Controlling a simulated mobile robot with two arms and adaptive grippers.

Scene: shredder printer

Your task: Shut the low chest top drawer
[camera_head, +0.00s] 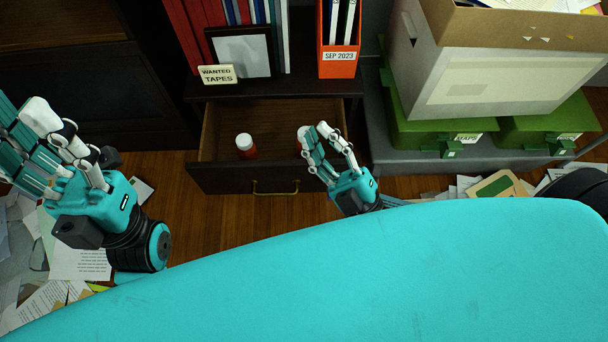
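The low chest (275,88) stands ahead with its top drawer (228,118) pulled out toward me. The drawer's dark front (225,180) carries a brass handle (275,188). A red bottle with a white cap (245,146) stands inside the drawer. Another small red and white item is mostly hidden behind my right fingers. My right gripper (316,130) is open, its fingers over the drawer's front right corner; whether it touches the drawer cannot be told. My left gripper (22,108) is open and empty, left of the chest and apart from the drawer.
Binders (341,35), books, a picture frame (241,52) and a sign (216,74) stand on the chest. Green boxes (415,128) and a white carton (480,80) stand to its right. Papers (82,258) litter the floor at left. Wooden floor (215,225) shows before the drawer.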

